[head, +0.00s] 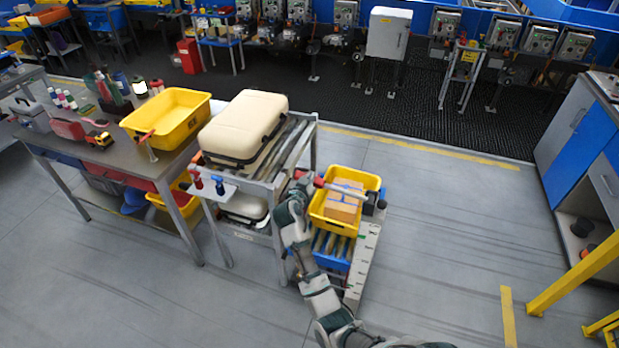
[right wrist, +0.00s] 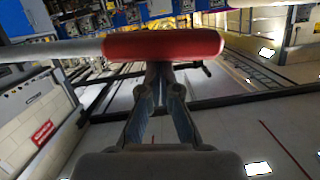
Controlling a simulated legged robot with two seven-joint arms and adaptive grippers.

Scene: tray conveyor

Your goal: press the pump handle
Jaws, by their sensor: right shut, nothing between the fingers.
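The pump handle (head: 340,188) is a bar with a red grip, running across the yellow crate beside the cart. Its red grip (right wrist: 165,43) lies across the upper part of the right wrist view, with a pale bar going off to the left. My right gripper (head: 302,187) is at the red end of the handle, partly hidden by my own arm in the head view. In the right wrist view its fingers (right wrist: 160,72) are shut and empty, with the tips close to the red grip. I cannot tell whether they touch it. My left gripper is not in view.
A yellow crate (head: 318,215) with a cardboard box (head: 343,207) sits under the handle. A metal cart (head: 309,130) with a cream case (head: 243,125) stands at the left, near a workbench (head: 60,140) with a yellow bin (head: 185,135).

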